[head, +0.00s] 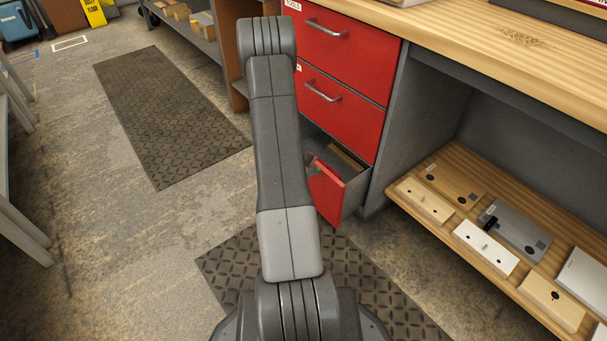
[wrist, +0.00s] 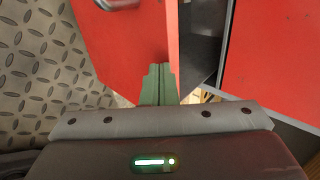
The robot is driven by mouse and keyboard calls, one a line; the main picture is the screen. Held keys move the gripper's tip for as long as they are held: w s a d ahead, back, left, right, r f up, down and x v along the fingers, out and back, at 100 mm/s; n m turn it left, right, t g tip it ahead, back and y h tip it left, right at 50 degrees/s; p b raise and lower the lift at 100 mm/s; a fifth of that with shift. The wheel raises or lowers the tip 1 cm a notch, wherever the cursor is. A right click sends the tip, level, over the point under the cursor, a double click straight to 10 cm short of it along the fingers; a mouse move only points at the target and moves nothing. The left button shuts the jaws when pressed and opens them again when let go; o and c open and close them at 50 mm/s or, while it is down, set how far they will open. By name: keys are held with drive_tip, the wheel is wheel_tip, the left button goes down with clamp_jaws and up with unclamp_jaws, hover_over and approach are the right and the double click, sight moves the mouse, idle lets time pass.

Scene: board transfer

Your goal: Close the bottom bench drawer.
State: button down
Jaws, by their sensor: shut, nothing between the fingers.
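The bottom bench drawer (head: 327,194) is pulled open below two shut red drawers. Its red front stands out from the bench, with a grey side and part of the inside in view. In the wrist view its red front (wrist: 115,45) fills the upper left, with the handle (wrist: 118,3) at the top edge. My gripper (wrist: 158,70) has its greenish fingers shut and empty, close over the red front near its edge. I cannot tell whether they touch it. In the head view my arm hides most of the gripper and part of the drawer front.
The middle drawer (head: 340,110) and top drawer (head: 350,45) are shut, with bar handles. A bench shelf (head: 437,224) with several boards lies to the right. Dark tread mats (head: 165,110) cover parts of the floor. Open floor lies to the left.

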drive_tip(key=w+d+p, duration=0.4)
drive_tip(key=w+d, duration=0.4)
drive_tip(key=d, duration=0.3)
drive_tip(key=shift+w+d, duration=0.25)
drive_tip(key=shift+d, duration=0.1)
drive_tip(key=shift+w+d+r, duration=0.1)
drive_tip(key=shift+r, duration=0.05)
